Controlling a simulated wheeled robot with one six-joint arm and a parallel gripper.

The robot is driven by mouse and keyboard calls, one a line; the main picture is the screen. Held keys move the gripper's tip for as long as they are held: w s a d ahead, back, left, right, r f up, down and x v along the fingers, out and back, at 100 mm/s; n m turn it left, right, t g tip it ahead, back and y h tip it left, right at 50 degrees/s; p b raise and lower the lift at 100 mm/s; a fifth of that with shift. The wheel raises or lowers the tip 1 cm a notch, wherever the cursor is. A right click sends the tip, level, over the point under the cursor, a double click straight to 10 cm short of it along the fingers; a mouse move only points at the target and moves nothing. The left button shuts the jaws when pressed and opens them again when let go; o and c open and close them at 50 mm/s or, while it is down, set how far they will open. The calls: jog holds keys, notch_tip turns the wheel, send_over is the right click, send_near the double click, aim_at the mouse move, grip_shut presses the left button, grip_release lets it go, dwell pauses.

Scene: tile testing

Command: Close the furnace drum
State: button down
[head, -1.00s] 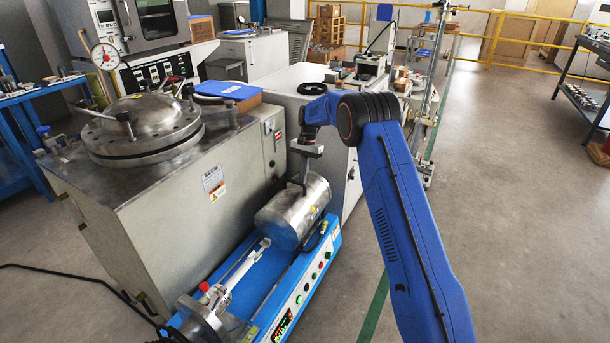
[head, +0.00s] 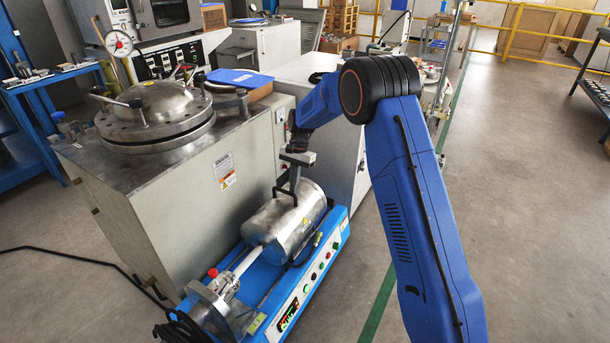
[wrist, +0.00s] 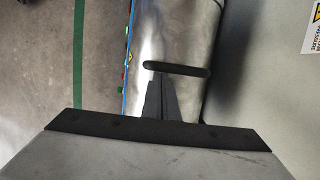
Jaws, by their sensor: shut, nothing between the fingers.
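The furnace drum (head: 306,228) is a shiny silver cylinder lying on a blue base unit (head: 336,240). A metal tube (head: 248,262) runs into its near end. I see no open gap along the drum from this side. My gripper (head: 291,196) is shut and points down at the top of the drum. In the wrist view the drum (wrist: 176,30) carries a dark bar handle (wrist: 185,69). My shut fingers (wrist: 160,88) reach the handle's left part; I cannot tell whether they touch it. Nothing is between them.
A grey cabinet (head: 190,200) with a round metal lid (head: 160,112) stands close left of the drum. Lit controls (head: 289,314) line the base's front. A black cable (head: 80,257) lies on the floor. Open floor (head: 530,200) is at right.

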send_over(275, 219)
jog(key=shift+w+d, duration=0.2)
jog(key=shift+w, duration=0.15)
jog(key=shift+s+a, duration=0.15)
jog(key=shift+s, duration=0.1)
jog(key=shift+s, duration=0.1)
